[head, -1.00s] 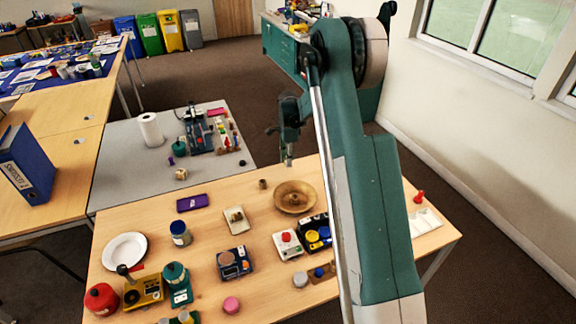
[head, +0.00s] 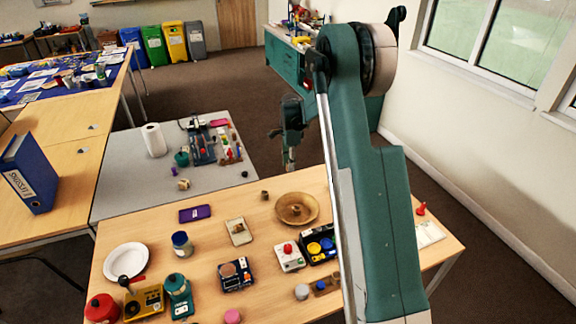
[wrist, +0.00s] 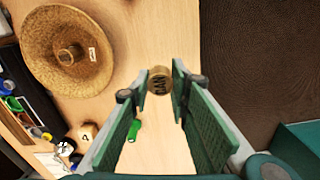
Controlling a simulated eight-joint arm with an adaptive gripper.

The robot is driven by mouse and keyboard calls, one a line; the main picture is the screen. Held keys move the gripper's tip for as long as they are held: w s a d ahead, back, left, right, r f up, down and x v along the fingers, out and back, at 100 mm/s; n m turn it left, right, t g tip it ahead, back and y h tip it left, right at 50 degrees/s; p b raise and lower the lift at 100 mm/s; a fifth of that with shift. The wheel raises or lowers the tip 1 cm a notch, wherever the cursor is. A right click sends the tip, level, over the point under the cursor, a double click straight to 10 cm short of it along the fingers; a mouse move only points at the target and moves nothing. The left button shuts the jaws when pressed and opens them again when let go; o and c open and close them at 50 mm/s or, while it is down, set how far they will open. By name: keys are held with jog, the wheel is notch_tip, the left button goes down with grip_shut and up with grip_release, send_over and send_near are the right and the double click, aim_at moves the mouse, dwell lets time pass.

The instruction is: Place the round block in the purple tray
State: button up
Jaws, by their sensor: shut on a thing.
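In the wrist view my gripper (wrist: 160,80) is closed on a small round block (wrist: 160,79), brownish-gold with dark markings on its face. It sits between the fingertips, near the table's far edge. In the head view my gripper (head: 290,168) hangs at that far edge, and the block in it is too small to make out. The purple tray (head: 195,213) is a flat dark rectangle on the wooden table, left of my gripper and nearer the camera. The wrist view does not show the tray.
A straw-coloured wide-brimmed dish (head: 311,213) stands close to my gripper. A small brown cylinder (head: 265,195) stands left of it. A beige tray (head: 239,231) and a blue-lidded jar (head: 181,243) are near the purple tray. Table between is mostly clear.

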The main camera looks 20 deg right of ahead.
jog(key=shift+a, duration=0.1)
jog(key=w+a, duration=0.2)
jog(key=a, duration=2)
jog(key=b, duration=0.1)
send_over(195, 214)
jog(key=shift+r, duration=0.35)
jog(key=shift+w+f+b, duration=0.1)
jog(key=shift+f+b, duration=0.6)
jog(key=shift+f, duration=2.45)
jog(key=shift+f+b, duration=0.35)
jog(key=shift+f, duration=1.5)
jog(key=shift+f, duration=0.2)
